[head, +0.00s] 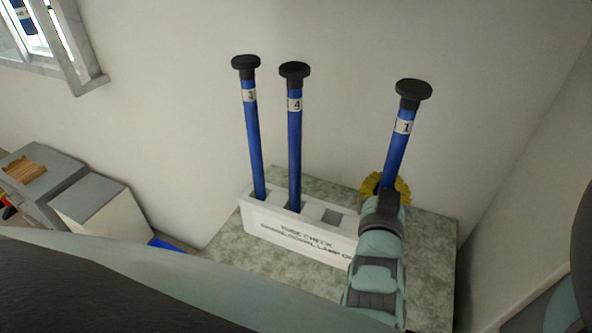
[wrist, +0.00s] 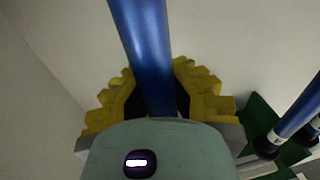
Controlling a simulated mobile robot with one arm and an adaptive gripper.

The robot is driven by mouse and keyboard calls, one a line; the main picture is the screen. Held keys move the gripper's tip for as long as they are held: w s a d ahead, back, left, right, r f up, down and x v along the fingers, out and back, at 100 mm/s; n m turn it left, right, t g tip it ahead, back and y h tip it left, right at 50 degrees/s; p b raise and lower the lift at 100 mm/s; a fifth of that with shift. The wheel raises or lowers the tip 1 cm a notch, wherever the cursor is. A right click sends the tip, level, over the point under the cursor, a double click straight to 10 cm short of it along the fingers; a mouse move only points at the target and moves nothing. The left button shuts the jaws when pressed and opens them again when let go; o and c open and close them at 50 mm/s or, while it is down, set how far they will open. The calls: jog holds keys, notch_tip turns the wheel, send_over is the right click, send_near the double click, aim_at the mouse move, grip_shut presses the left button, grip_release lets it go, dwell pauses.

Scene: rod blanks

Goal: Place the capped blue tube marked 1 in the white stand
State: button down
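The capped blue tube marked 1 (head: 398,140) stands nearly upright, with a black cap and a white label. My gripper (head: 385,187) has its yellow fingers closed around the tube's lower part. In the wrist view the blue shaft (wrist: 146,50) runs between the fingers (wrist: 153,95), with dark pads at both sides. The white stand (head: 300,235) carries printed lettering and sits behind and left of my gripper. The tube's lower end is hidden by my gripper, so I cannot tell whether it is in the stand or above it.
Two other capped blue tubes, the left one (head: 253,140) and one marked 4 (head: 295,150), stand in the stand's left slots. Empty openings (head: 333,216) show to their right. The stand rests on a mottled green-grey surface (head: 265,262) near walls.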

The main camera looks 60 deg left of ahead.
jog(key=shift+s+d, duration=0.1)
jog(key=shift+s, duration=0.1)
jog(key=c, duration=1.7)
grip_release()
jog(key=shift+f, duration=0.25)
jog(key=o, duration=0.6)
jog(key=shift+c, duration=0.2)
jog(key=shift+r, duration=0.1)
